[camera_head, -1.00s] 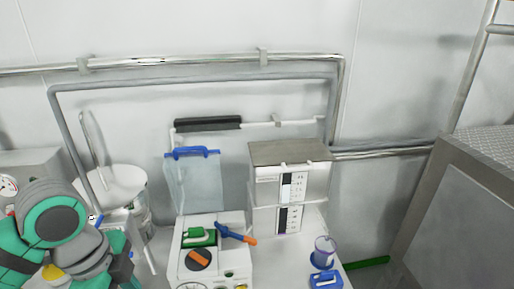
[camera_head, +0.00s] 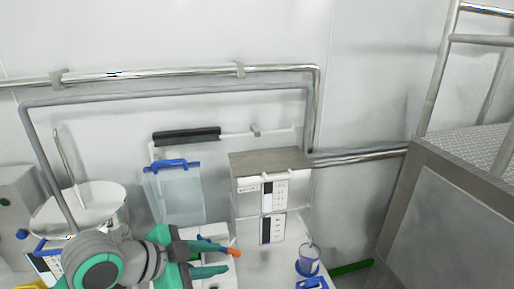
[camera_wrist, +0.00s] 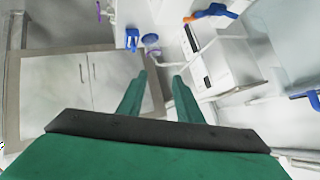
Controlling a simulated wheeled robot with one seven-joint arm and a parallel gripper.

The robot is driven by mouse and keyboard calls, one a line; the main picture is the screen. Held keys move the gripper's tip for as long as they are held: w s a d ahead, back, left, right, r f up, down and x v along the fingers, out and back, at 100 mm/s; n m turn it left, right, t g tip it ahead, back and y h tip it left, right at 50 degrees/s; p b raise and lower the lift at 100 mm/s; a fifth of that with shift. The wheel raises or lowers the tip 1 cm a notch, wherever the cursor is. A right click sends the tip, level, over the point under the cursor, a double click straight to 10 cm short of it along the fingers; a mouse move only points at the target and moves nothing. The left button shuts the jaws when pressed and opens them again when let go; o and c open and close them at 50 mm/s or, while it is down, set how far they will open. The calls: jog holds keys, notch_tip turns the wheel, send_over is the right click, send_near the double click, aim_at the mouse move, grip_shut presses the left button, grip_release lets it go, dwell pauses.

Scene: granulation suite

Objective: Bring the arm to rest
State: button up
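My gripper (camera_head: 222,258) shows at the bottom of the head view, its two green fingers pointing right and spread apart. In the wrist view my gripper (camera_wrist: 160,82) has a clear gap between its fingers, with nothing held. In the head view the fingers overlap the white bench machine, hiding much of it. A tool with a blue body and orange tip (camera_head: 234,252) lies just beyond the upper finger; whether they touch cannot be told.
Behind stand a clear bag with a blue clip (camera_head: 175,192) and stacked metal-and-white boxes (camera_head: 271,190). A purple-rimmed cup (camera_head: 308,262) and a blue item (camera_head: 312,283) are to the right. A white round vessel (camera_head: 85,207) stands left, near my arm. A steel platform (camera_head: 455,205) is far right.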

jog(key=w+d+r+n+t+h, duration=0.1)
jog(key=w+d+n+t+h, duration=0.2)
jog(key=w+d+n+t, duration=0.6)
jog(key=s+d+f+n+t+y, duration=0.1)
jog(key=s+f+n+y, duration=0.35)
jog(key=f, duration=0.35)
jog(key=s+d+f+n+t+y, duration=0.25)
jog(key=f+n+y, duration=0.2)
jog(key=f, duration=0.35)
jog(key=s+f+n+g+y, duration=0.1)
jog(key=s+f+g, duration=0.1)
jog(key=s+f, duration=0.55)
jog(key=s+f+g+y, duration=0.15)
jog(key=s+f, duration=0.25)
jog(key=s, duration=0.7)
jog(key=s+a+m+h, duration=0.1)
jog(key=s+m, duration=0.3)
jog(key=s, duration=1)
jog(key=shift+s+a+f+g, duration=0.15)
jog(key=shift+s+a+g, duration=0.2)
jog(key=shift+a, duration=0.4)
jog(key=shift+s+a, duration=0.1)
